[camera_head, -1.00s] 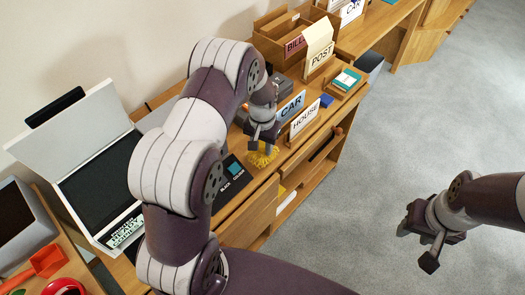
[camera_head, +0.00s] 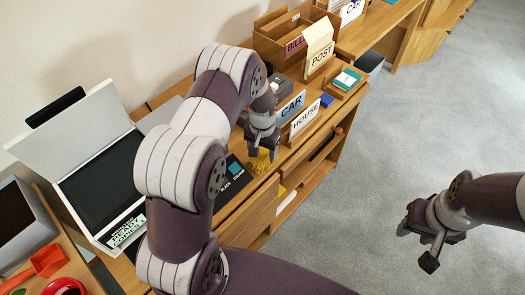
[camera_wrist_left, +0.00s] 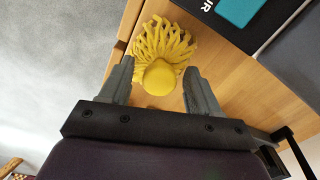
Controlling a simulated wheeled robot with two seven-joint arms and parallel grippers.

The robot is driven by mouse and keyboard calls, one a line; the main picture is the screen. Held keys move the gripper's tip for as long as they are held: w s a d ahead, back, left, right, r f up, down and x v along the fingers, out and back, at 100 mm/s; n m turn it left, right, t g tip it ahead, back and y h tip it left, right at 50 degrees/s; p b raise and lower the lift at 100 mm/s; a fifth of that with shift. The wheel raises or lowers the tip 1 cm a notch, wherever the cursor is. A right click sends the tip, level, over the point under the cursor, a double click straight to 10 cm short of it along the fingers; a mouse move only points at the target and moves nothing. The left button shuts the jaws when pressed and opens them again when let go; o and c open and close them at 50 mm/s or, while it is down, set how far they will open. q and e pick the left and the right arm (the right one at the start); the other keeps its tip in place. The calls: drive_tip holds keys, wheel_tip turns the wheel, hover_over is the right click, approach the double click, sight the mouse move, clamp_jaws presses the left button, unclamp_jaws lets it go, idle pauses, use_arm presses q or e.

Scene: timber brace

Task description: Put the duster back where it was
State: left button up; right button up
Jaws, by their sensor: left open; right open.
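The yellow duster (camera_head: 261,161) is on the desk top near its front edge, below my left gripper (camera_head: 262,143). In the left wrist view the duster (camera_wrist_left: 160,60) shows its strands spread out and a round knob toward me. The open fingers of my left gripper (camera_wrist_left: 159,88) stand on either side of the knob, with gaps on both sides. My right gripper (camera_head: 430,240) is open and empty, out over the grey floor, away from the desk.
A dark printed mat or box (camera_head: 232,178) lies beside the duster. The HOUSE card (camera_head: 305,118) and CAR card (camera_head: 291,106) stand close to my left gripper. A white machine (camera_head: 92,180) is at the left. The floor at right is clear.

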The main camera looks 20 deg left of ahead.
sight(263, 151)
use_arm(q)
wheel_tip(263, 151, up, 10)
drive_tip(key=s+d+r, duration=0.2)
drive_tip(key=s+r, duration=0.1)
drive_tip(key=s, duration=0.5)
drive_tip(key=s+d+r+t, duration=0.1)
drive_tip(key=s+d+r, duration=0.1)
drive_tip(key=s, duration=0.7)
drive_tip(key=shift+d+r, duration=0.15)
drive_tip(key=shift+r, duration=0.75)
